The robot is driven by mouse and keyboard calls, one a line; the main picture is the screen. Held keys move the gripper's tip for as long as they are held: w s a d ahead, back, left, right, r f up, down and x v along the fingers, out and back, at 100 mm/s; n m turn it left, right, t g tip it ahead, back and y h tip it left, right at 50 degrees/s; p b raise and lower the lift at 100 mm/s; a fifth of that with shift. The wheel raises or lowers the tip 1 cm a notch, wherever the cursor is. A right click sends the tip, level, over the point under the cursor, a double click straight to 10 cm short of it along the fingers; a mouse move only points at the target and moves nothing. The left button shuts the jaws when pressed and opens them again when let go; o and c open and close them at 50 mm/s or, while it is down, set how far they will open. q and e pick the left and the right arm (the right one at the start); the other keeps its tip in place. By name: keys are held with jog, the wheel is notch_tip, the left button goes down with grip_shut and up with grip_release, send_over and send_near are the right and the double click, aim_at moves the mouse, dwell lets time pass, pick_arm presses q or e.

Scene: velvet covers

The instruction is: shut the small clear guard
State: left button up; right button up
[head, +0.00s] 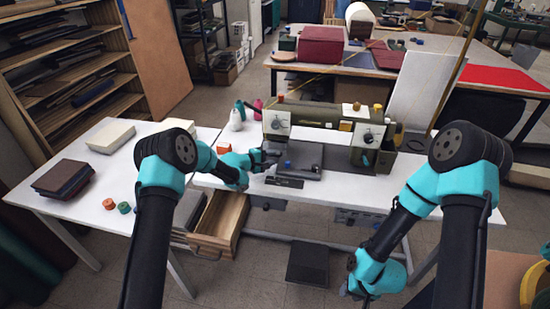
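An olive-green sewing machine (325,115) stands on the white table. Its left head (277,123) is above a dark flat bed plate (303,156). I cannot clearly make out the small clear guard in this view. My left gripper (271,160) is low over the table at the left edge of the bed plate, below the left head. Its dark fingers point right, but their gap is too small to tell. My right gripper (354,293) hangs low in front of the table, well away from the machine. Its fingers are partly hidden by the arm.
An open wooden drawer (218,222) sticks out under the table. Thread spools (116,206), dark stacked books (66,178) and a pale box (110,136) are at the left. The table right of the machine is mostly clear.

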pick_arm(q)
jog(key=shift+x, duration=1.25)
jog(key=shift+c, duration=0.4)
grip_shut()
